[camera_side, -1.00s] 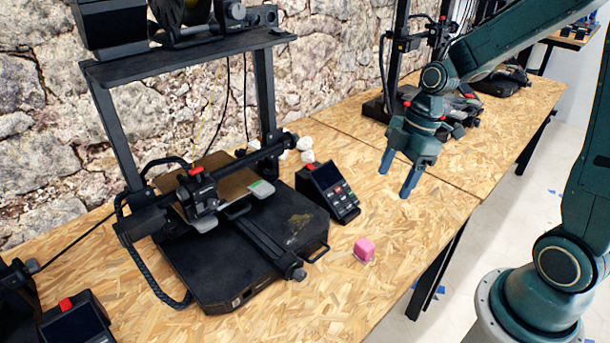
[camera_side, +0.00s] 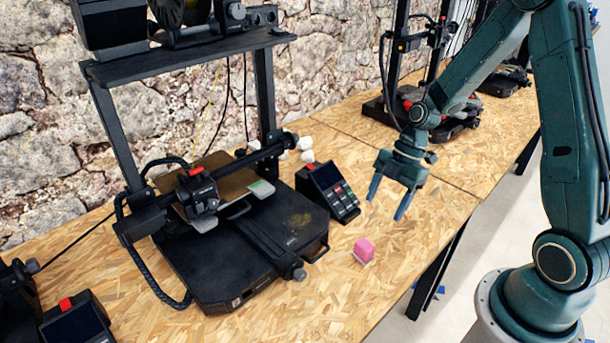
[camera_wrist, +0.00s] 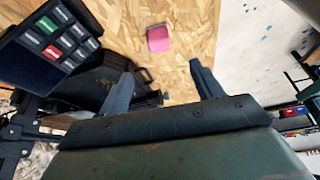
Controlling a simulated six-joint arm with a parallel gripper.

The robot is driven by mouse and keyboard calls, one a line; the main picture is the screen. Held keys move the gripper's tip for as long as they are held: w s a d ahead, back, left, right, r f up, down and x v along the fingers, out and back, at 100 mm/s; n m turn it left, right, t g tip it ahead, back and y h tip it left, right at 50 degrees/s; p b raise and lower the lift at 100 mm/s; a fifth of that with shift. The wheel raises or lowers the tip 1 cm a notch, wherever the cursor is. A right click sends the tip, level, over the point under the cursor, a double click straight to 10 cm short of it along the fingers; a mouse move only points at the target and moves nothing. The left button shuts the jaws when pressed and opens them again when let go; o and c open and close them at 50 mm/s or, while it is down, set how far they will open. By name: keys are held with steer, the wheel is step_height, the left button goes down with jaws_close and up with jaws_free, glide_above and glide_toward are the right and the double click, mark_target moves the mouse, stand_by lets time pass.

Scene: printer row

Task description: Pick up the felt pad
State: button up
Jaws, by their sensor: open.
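The felt pad looks like a small pink block (camera_side: 364,250) lying on the wood-chip table, to the right of the printer's base. In the wrist view the pink pad (camera_wrist: 158,39) lies flat on the table, beyond the fingertips and between their lines. My gripper (camera_side: 386,206) is open and empty, above the table and up and to the right of the pad. In the wrist view both fingers of my gripper (camera_wrist: 160,76) show apart with nothing between them.
A black printer (camera_side: 235,235) stands left of the pad. Its control box with screen and keys (camera_side: 328,190) sits between printer and gripper, and shows at upper left in the wrist view (camera_wrist: 55,40). The table (camera_side: 410,250) around the pad is clear; its edge is to the right.

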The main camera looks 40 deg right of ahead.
mark_target(365, 244)
steer(key=shift+x, duration=3.9)
steer(key=shift+x, duration=2.55)
steer(key=shift+w, duration=0.1)
steer(key=c, duration=1.1)
steer(key=shift+o, duration=0.2)
steer(key=shift+r, duration=0.2)
step_height(365, 244, up, 20)
steer(key=shift+f, duration=0.2)
